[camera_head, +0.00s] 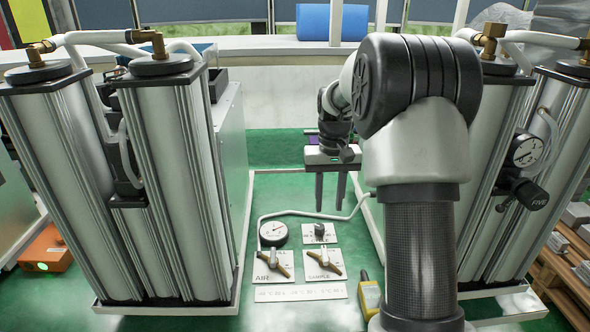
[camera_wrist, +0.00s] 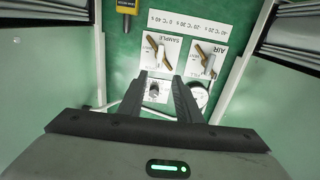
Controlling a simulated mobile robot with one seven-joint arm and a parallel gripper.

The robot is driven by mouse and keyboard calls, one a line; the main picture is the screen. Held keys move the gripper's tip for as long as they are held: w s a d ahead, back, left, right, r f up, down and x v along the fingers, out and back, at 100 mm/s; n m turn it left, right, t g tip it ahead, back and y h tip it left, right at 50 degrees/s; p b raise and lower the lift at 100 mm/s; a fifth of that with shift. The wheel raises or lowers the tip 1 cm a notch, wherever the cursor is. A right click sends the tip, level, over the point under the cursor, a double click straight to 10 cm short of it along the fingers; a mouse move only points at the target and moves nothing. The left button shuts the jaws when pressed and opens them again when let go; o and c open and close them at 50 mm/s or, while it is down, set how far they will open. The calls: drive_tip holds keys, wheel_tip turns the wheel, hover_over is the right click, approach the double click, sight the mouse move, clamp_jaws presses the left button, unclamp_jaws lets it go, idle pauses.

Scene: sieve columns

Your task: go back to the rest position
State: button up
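My gripper (camera_head: 330,207) hangs from my arm with its two dark fingers pointing down, near the middle of the head view. The fingers are apart with nothing held between them. They are above and behind the panels on the green floor, clear of them. In the wrist view my gripper (camera_wrist: 160,76) also shows its fingers spread. A small panel with a dark knob (camera_wrist: 153,90) shows in the gap, beyond the fingers. My arm hides part of the right column group in the head view.
The AIR valve (camera_head: 274,265), SAMPLE valve (camera_head: 323,263), round gauge (camera_head: 273,233) and knob (camera_head: 320,231) sit between the columns. A yellow device (camera_head: 370,296) lies beside my arm. Tall metal columns (camera_head: 170,180) stand left, others (camera_head: 500,190) right. Green floor (camera_head: 285,190) is open between them.

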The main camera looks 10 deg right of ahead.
drive_tip(key=s+a+r+n+t, duration=0.1)
drive_tip(key=s+a+r, duration=0.2)
drive_tip(key=s+r, duration=0.3)
drive_tip(key=s+a+r+t, duration=0.2)
drive_tip(key=s+a+r, duration=0.2)
drive_tip(key=s+r, duration=0.2)
drive_tip(key=s+a+n+t, duration=0.1)
drive_tip(key=s+a+t, duration=0.25)
drive_tip(key=s, duration=1.15)
wheel_tip(320, 180, up, 14)
drive_tip(key=p, duration=1.4)
drive_tip(key=shift+s+a+g, duration=0.35)
drive_tip(key=shift+s+g, duration=0.05)
drive_tip(key=shift+g, duration=0.05)
drive_tip(key=shift+d, duration=0.1)
